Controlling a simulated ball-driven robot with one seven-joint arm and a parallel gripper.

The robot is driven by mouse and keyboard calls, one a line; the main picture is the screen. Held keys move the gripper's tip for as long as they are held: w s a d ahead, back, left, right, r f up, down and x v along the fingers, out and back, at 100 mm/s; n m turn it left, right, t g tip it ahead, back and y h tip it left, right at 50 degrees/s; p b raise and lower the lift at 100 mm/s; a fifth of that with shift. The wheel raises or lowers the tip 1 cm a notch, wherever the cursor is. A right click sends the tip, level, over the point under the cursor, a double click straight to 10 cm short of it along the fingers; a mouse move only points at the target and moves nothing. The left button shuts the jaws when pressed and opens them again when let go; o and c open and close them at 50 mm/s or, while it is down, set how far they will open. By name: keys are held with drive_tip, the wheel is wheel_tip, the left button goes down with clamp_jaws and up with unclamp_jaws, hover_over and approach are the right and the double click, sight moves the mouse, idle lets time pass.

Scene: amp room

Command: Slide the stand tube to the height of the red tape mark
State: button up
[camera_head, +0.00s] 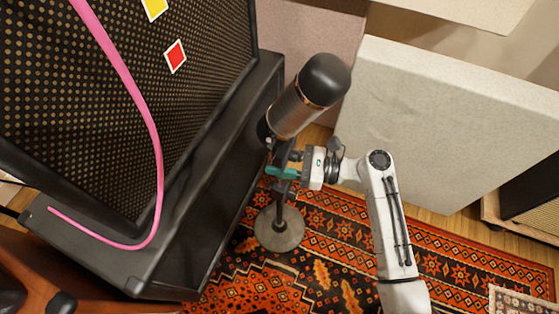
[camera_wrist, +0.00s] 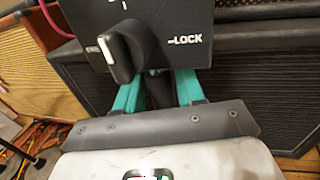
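The microphone stand rises from a round grey base (camera_head: 280,230) in the head view, with a large dark microphone (camera_head: 305,95) leaning at its top. My gripper (camera_head: 283,173) has its teal fingers around the dark stand tube (camera_wrist: 160,92), below the microphone. In the wrist view the fingers lie close on both sides of the tube and look shut on it; their tips are hidden by a black box (camera_wrist: 150,40). The box has a knob (camera_wrist: 121,50) and a "LOCK" label. A red square with a white border (camera_head: 176,56) is on the amp's grille, beside a yellow one (camera_head: 154,8).
A large speaker cabinet (camera_head: 100,110) on a black base (camera_head: 205,190) stands close left of the stand. A pink cable (camera_head: 150,130) hangs over it. A pale panel (camera_head: 450,120) stands behind on the right. A patterned rug (camera_head: 330,250) covers the floor.

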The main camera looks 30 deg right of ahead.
drive_tip(key=shift+o, duration=0.8)
drive_tip(key=shift+f, duration=0.1)
drive_tip(key=p+v, duration=0.2)
drive_tip(key=v, duration=0.8)
drive_tip(key=shift+s+d+p, duration=0.25)
drive_tip(key=shift+d+p, duration=0.05)
